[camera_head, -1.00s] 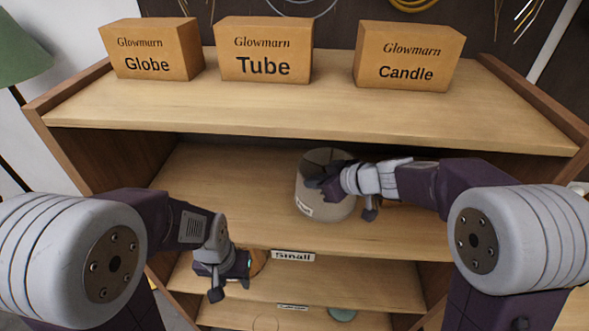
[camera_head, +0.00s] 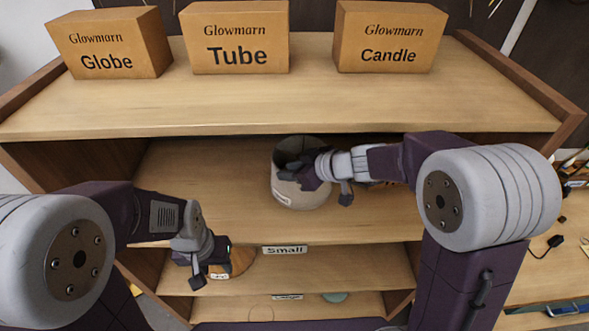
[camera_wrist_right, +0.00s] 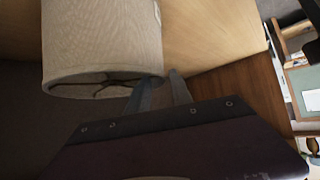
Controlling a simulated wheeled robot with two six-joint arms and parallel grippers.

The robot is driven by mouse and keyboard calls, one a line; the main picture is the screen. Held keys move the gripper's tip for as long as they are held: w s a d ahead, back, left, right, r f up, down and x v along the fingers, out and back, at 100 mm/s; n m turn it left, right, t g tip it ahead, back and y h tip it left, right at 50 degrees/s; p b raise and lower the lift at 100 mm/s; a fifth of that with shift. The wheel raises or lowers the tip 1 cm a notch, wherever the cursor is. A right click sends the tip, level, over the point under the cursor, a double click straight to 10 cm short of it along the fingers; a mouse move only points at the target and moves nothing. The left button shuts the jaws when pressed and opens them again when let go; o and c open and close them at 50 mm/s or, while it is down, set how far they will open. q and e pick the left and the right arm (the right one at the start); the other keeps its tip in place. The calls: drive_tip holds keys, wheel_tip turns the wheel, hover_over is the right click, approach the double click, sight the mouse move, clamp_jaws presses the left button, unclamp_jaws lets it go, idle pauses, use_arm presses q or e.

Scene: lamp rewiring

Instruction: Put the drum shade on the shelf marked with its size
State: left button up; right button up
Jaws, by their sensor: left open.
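The drum shade (camera_head: 312,193), pale beige with a small white tag low on its side, is upright on or just above the shelf (camera_head: 190,195) whose front edge carries the label "Small" (camera_head: 285,250). Whether its bottom touches the board I cannot tell. My right gripper (camera_head: 296,172) is at its upper rim. In the right wrist view the fingers (camera_wrist_right: 160,80) sit close together on either side of the wall of the shade (camera_wrist_right: 105,45), shut on it. The tag's writing is too small to read. My left gripper (camera_head: 208,274) is open and empty, lower left, before the shelf fronts.
Boxes marked Globe (camera_head: 108,45), Tube (camera_head: 236,38) and Candle (camera_head: 390,38) stand on the top board. A tan rounded thing (camera_head: 243,261) and a greenish one (camera_head: 334,297) are on lower shelves. A lower label (camera_head: 287,296) is unreadable. The Small shelf is otherwise clear.

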drive_tip(key=b+v, duration=0.1)
drive_tip(key=v, duration=1.1)
drive_tip(key=shift+s+d, duration=0.2)
drive_tip(key=shift+s, duration=0.05)
drive_tip(key=s+d+f+m+g+h, duration=0.2)
drive_tip(key=s+d+f+m, duration=0.3)
drive_tip(key=f, duration=0.5)
drive_tip(key=s+d+f+m+g+h, duration=0.3)
drive_tip(key=s+d+f+m+h, duration=0.2)
drive_tip(key=s+f, duration=0.3)
wheel_tip(320, 180, down, 3)
drive_tip(key=shift+s+r+g+h, duration=0.2)
drive_tip(key=shift+g+h, duration=0.1)
